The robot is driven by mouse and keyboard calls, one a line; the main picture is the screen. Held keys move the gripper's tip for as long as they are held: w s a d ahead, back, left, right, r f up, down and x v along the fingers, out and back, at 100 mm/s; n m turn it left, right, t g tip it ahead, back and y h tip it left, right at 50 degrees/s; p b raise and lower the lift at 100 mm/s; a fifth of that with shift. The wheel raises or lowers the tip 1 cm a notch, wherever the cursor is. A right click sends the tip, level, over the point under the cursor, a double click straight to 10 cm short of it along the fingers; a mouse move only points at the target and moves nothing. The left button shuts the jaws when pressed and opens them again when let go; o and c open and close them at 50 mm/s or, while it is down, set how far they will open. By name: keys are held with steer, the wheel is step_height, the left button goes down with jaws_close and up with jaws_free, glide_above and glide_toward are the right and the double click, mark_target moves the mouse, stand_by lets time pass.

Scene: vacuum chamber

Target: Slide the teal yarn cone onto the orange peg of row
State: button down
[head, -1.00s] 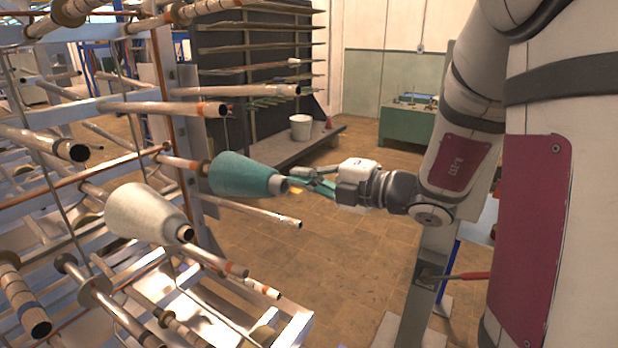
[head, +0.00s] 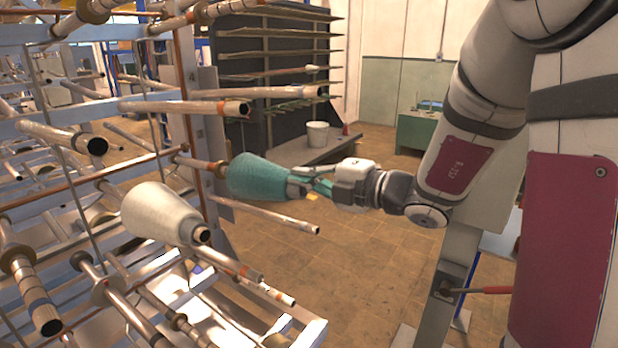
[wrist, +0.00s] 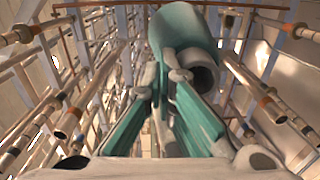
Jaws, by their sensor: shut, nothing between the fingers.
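The teal yarn cone (head: 258,178) lies sideways in the head view, its wide end toward the rack and its narrow end toward my gripper. A peg with an orange band (head: 188,162) runs from the rack to the cone's wide end; how far it goes inside is hidden. In the wrist view the teal cone (wrist: 184,28) is at the top, its grey tube mouth facing me. My gripper (head: 304,186) is shut and empty, its teal-padded fingers at the narrow end. The fingertips also show in the wrist view (wrist: 163,82), just below and left of the tube mouth; contact is unclear.
A cream yarn cone (head: 160,212) sits on a peg nearer the camera. Bare pegs (head: 190,107) stick out above and below the teal cone. A white bucket (head: 317,134) stands on a low shelf behind. The floor (head: 300,255) right of the rack is open.

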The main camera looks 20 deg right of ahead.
mark_target(282, 169)
steer(key=shift+b+x, duration=0.5)
steer(key=shift+x, duration=2.15)
steer(key=shift+w, duration=0.1)
steer(key=shift+p+v, duration=0.65)
steer(key=shift+v, duration=0.85)
steer(key=f+v, duration=0.1)
steer(key=v, duration=1)
steer(key=shift+s+d+r, duration=0.15)
steer(key=shift+s+r, duration=0.2)
steer(key=shift+r, duration=0.2)
